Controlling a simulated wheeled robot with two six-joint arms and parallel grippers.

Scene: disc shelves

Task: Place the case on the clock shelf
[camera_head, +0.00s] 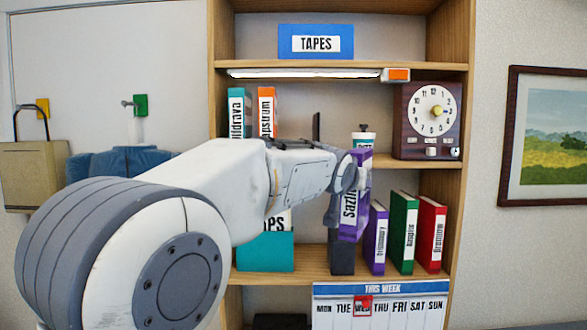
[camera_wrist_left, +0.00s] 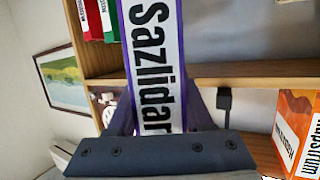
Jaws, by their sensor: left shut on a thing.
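A purple case with a white label reading "Sazlidar" (camera_head: 352,205) is in my left gripper (camera_head: 345,182), in front of the shelves. In the left wrist view the case (camera_wrist_left: 152,60) stands between the two fingers, which are shut on it. The clock shelf (camera_head: 420,163) is the middle board, bearing a dark clock (camera_head: 431,120) at its right end. The held case overlaps the edge of this board in the head view, and I cannot tell the depth between them. My right gripper is not in view.
Teal and orange cases (camera_head: 266,112) and a white bottle with a dark cap (camera_head: 363,138) also stand on the clock shelf. Purple, green (camera_head: 403,232) and red cases stand on the board below. A blue TAPES box (camera_head: 316,42) is above. A calendar (camera_head: 380,308) hangs below.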

